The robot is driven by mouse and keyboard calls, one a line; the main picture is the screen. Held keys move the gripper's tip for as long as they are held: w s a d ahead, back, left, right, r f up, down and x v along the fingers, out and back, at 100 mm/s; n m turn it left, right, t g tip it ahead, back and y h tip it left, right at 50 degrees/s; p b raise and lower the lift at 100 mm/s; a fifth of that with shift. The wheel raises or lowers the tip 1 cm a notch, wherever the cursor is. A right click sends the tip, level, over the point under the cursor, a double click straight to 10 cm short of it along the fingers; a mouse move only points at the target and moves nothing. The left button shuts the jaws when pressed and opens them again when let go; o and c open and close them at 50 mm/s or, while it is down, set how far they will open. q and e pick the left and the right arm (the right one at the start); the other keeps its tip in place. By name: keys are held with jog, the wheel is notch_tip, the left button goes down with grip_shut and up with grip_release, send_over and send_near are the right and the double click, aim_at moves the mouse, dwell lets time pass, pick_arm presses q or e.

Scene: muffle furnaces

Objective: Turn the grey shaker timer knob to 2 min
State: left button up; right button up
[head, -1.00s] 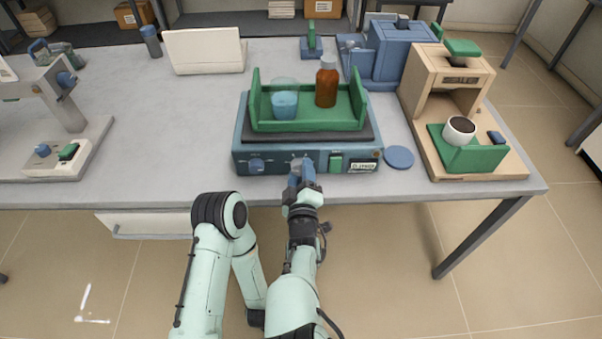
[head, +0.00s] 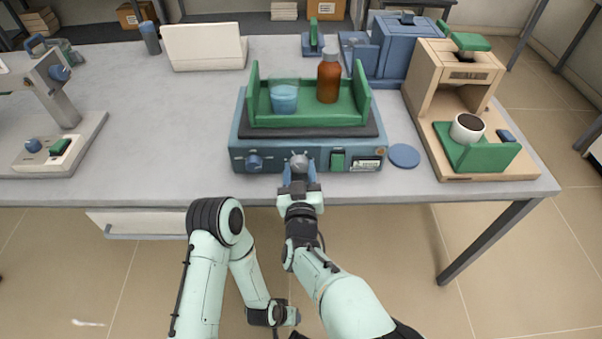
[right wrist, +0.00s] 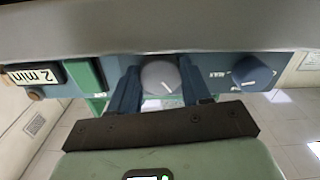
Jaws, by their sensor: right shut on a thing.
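The grey timer knob (head: 299,162) is on the front panel of the blue shaker (head: 240,138). My right gripper (head: 299,176) is at the panel, with its blue fingers on either side of the knob and shut on it. In the right wrist view, the knob (right wrist: 160,76) sits between the two fingers of the right gripper (right wrist: 162,90). A white pointer line shows on its face. A white label (right wrist: 33,76) reading "2 min" is on the panel. My left arm is folded below the table edge, and its gripper (head: 285,316) is too unclear to judge.
A blue knob (head: 254,162) and a green switch (head: 337,160) flank the grey knob. A green tray (head: 307,120) on the shaker holds a blue beaker (head: 284,98) and a brown bottle (head: 328,78). A wooden-coloured machine (head: 455,80) stands right. The table's left middle is clear.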

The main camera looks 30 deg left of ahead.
jog(key=shift+m, duration=0.7)
jog(key=shift+b, duration=0.3)
jog(key=o, duration=0.8)
jog(key=shift+c, duration=0.2)
